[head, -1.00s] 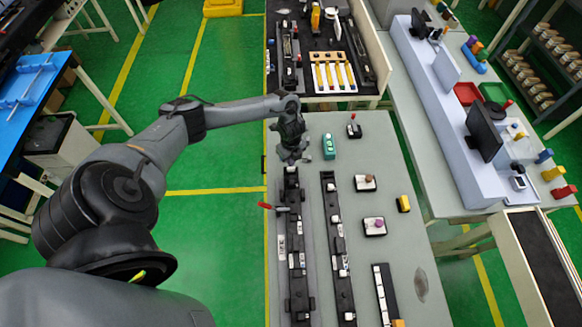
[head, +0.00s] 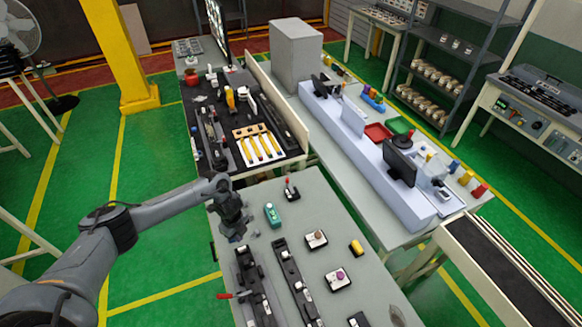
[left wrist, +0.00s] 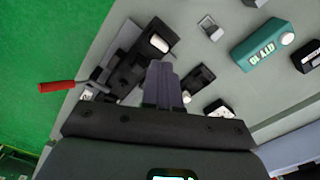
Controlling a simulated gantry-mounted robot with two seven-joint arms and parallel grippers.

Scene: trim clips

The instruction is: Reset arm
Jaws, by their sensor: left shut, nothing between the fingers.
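My left arm comes in from the left in the head view. Its gripper (head: 238,236) hangs above the far end of two dark rails on the grey table (head: 312,203). In the left wrist view the two fingers (left wrist: 161,84) are together with nothing between them. Behind them are the left rail (left wrist: 125,65) with a red-handled lever (left wrist: 58,86) and the end of the second rail (left wrist: 200,78). A teal device (left wrist: 261,45) lies beyond them to the upper right. My right gripper shows in neither view.
The teal device also shows in the head view (head: 272,215). Small boxes with buttons (head: 316,239) and a yellow block (head: 356,247) stand right of the rails. A dark bench with yellow-handled tools (head: 258,146) adjoins the far end. A long side table holds a monitor (head: 399,164).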

